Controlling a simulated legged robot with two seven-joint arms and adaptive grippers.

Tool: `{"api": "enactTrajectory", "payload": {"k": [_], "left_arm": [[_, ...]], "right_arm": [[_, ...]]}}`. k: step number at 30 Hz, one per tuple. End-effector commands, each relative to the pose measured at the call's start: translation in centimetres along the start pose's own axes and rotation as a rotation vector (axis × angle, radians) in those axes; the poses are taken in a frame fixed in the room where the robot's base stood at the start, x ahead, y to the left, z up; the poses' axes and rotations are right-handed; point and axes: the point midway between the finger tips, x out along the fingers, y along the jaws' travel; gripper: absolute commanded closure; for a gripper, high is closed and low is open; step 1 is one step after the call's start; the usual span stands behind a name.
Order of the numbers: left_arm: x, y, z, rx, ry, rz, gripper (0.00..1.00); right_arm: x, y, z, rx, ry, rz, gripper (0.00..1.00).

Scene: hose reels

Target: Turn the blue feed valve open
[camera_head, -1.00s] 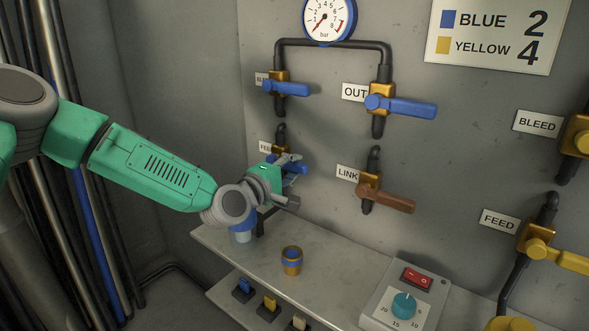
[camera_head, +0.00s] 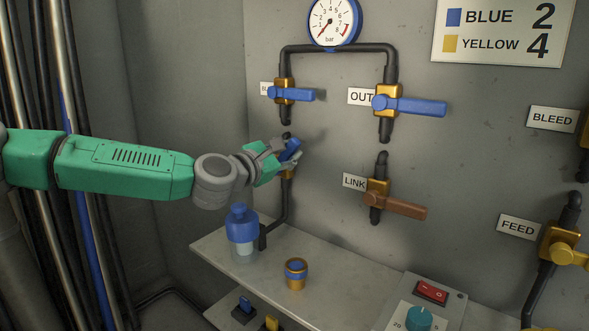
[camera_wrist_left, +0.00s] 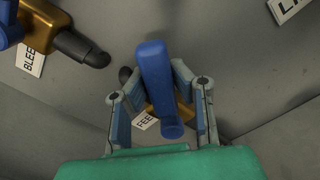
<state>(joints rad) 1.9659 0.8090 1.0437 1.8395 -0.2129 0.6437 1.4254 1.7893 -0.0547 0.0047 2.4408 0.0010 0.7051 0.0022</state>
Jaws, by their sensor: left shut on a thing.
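The blue feed valve's handle (camera_head: 291,149) is at the left of the wall, below the blue bleed valve, and is now tilted upward to the right. My left gripper (camera_head: 277,152) is shut on this handle. In the left wrist view the blue handle (camera_wrist_left: 156,85) runs between the two fingers of my left gripper (camera_wrist_left: 160,95), with the brass valve body and a partly hidden FEED label (camera_wrist_left: 145,120) behind. In the head view my gripper hides the label and most of the valve body. My right gripper is not in view.
Above is the blue bleed valve (camera_head: 297,94); to the right are the blue OUT valve (camera_head: 415,105) and the brown-handled LINK valve (camera_head: 400,205). A blue-capped bottle (camera_head: 242,226) and a brass cup (camera_head: 296,274) stand on the shelf (camera_head: 345,290) below.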

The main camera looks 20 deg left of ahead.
Motion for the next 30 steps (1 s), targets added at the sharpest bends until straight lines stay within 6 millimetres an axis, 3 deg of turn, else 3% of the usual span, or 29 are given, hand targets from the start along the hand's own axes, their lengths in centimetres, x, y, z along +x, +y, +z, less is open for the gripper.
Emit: {"api": "enactTrajectory", "payload": {"k": [1,15,30], "left_arm": [[-0.1,-0.3,-0.9,-0.051,0.008,-0.006,1.0],[-0.1,2.3,-1.6,-0.46,0.011,-0.007,1.0],[0.0,3.4,-2.1,-0.66,0.014,-0.01,1.0]], "right_arm": [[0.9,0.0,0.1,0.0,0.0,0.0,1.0],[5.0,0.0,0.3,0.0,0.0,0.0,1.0],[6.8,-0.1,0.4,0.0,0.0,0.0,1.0]]}}
